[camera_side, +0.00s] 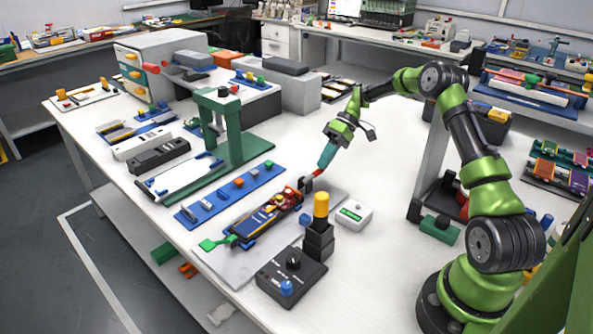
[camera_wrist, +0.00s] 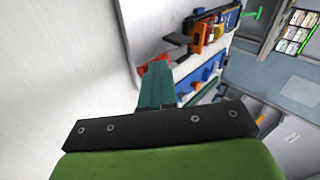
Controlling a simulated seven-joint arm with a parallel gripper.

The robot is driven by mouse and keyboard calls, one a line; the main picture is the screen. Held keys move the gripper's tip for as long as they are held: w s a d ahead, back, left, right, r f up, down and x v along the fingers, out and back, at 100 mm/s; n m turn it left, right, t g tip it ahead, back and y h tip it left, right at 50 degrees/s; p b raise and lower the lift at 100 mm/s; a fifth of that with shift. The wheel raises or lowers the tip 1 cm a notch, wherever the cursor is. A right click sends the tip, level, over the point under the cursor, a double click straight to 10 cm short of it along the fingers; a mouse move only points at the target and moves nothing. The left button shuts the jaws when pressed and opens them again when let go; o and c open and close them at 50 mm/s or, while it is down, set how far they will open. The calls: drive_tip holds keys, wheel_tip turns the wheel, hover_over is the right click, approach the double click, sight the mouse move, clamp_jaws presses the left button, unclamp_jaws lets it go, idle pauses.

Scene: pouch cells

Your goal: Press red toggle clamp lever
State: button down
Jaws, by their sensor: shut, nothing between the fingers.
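The red lever (camera_side: 318,172) of the toggle clamp shows at the tip of my teal fingers, above a dark grey clamp part (camera_side: 306,185). The clamp is at the right end of a fixture on a grey plate (camera_side: 213,262). The fixture holds a long dark blue pouch-cell nest (camera_side: 258,222). My gripper (camera_side: 323,164) is shut and empty, tilted down toward the lever. In the wrist view, the fingers (camera_wrist: 157,85) partly cover the red lever (camera_wrist: 153,65). I cannot tell whether they touch it.
A black control box (camera_side: 291,276) with a knob and blue button stands in front. A dark post with a yellow top (camera_side: 320,207) and a white box (camera_side: 352,215) stand close right of the fixture. A blue rail (camera_side: 228,196) and a green press frame (camera_side: 233,130) lie behind. The right tabletop is mostly clear.

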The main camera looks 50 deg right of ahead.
drive_tip(key=shift+s+d+f, duration=0.1)
drive_tip(key=shift+d+f, duration=0.05)
drive_tip(key=shift+f, duration=0.4)
drive_tip(key=shift+d+r, duration=0.2)
wheel_tip(320, 180, up, 11)
drive_tip(key=d, duration=0.2)
drive_tip(key=shift+d+r, duration=0.15)
drive_tip(key=shift+d, duration=0.2)
